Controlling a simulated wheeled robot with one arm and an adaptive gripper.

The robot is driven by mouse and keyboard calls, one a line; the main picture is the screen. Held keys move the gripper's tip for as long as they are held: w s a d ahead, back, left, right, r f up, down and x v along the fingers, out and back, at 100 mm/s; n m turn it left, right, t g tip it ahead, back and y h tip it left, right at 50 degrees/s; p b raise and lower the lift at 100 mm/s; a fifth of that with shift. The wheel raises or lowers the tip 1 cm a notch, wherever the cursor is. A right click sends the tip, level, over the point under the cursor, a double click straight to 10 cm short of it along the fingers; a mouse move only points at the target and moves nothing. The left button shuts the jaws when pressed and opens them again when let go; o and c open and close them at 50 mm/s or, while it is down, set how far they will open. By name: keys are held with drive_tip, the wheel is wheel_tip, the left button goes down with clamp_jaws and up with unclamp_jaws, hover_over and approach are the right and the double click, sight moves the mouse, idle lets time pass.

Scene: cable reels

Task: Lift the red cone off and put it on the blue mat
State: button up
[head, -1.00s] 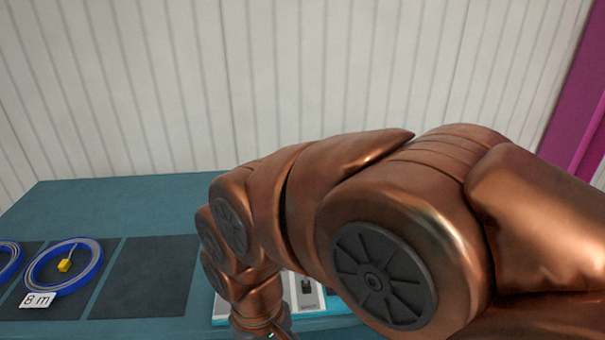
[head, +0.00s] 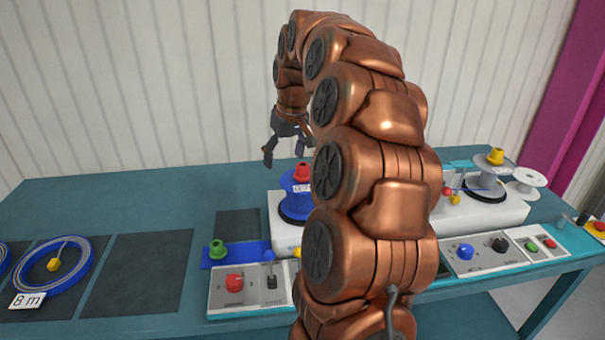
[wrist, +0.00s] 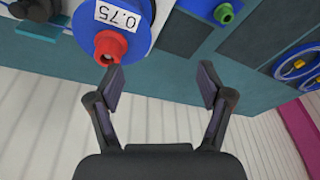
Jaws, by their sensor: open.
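The red cone (head: 302,172) sits on top of a blue cable reel (head: 296,207), which carries a 0.75 label. In the wrist view the red cone (wrist: 108,45) is beyond the tip of the left finger, left of the gap between the fingers. My gripper (head: 284,156) is open and empty, above and slightly left of the cone in the head view, not touching it. The blue mat (head: 250,249) lies on the table left of the reel's white machine. A green cone (head: 217,249) stands on the mat's left part.
My arm hides the middle of the bench. A control panel (head: 222,301) with a red knob lies in front of the mat. A yellow cone (head: 495,156) tops another reel at right. A blue coil (head: 53,266) lies at left. A bare dark pad (head: 140,275) lies between coil and mat.

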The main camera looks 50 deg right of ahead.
drive_tip(key=m, duration=0.1)
hover_over(302, 167)
drive_tip(key=s, duration=0.1)
drive_tip(key=shift+s+a+r+h, duration=0.1)
drive_tip(key=shift+s+a+h, duration=0.1)
drive_tip(key=shift+h, duration=0.1)
drive_tip(key=shift+d, duration=0.25)
drive_tip(key=shift+p+x, duration=1.35)
drive_tip(key=shift+x, duration=2.5)
drive_tip(key=shift+d, duration=0.15)
drive_tip(key=c, duration=1.3)
drive_tip(key=shift+o, duration=0.2)
drive_tip(key=shift+r, duration=0.1)
wheel_tip(302, 167, up, 10)
drive_tip(key=b, duration=0.2)
